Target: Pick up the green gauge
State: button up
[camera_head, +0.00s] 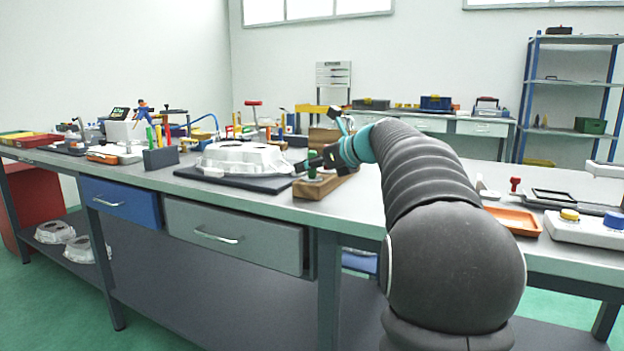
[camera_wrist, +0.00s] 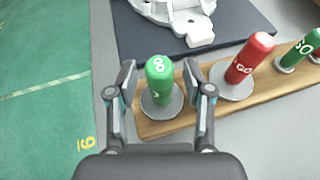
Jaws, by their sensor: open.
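A green gauge (camera_wrist: 160,82) stands upright on a round grey base at the near end of a wooden block (camera_wrist: 190,121). My gripper (camera_wrist: 162,82) is open, with one finger on each side of this gauge and a gap to it on both sides. A red gauge (camera_wrist: 247,58) and another green gauge (camera_wrist: 301,48) stand farther right on the same block. In the head view the wooden block (camera_head: 322,190) lies at the bench's front edge. The green gauge (camera_head: 313,180) there is partly hidden by my gripper (camera_head: 318,166).
A silver casting (camera_head: 243,158) sits on a dark mat (camera_head: 215,177) left of the block. An orange tray (camera_head: 513,221) and a white box with yellow and blue buttons (camera_head: 583,232) are to the right. The bench front edge is close to the block.

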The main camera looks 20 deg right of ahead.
grip_shut()
jog(key=shift+r, duration=0.1)
jog(key=shift+r, duration=0.5)
jog(key=r+p, duration=0.1)
jog(key=r, duration=0.2)
jog(key=shift+w+d+r+p, duration=0.1)
jog(key=shift+w+r+p, duration=0.1)
jog(key=shift+r+p, duration=0.15)
jog(key=w+d+r+p, duration=0.2)
jog(key=w+r, duration=0.4)
jog(key=w, duration=0.4)
jog(key=shift+w+d+p, duration=0.3)
jog(key=shift+w+d, duration=0.1)
jog(key=shift+s, duration=0.1)
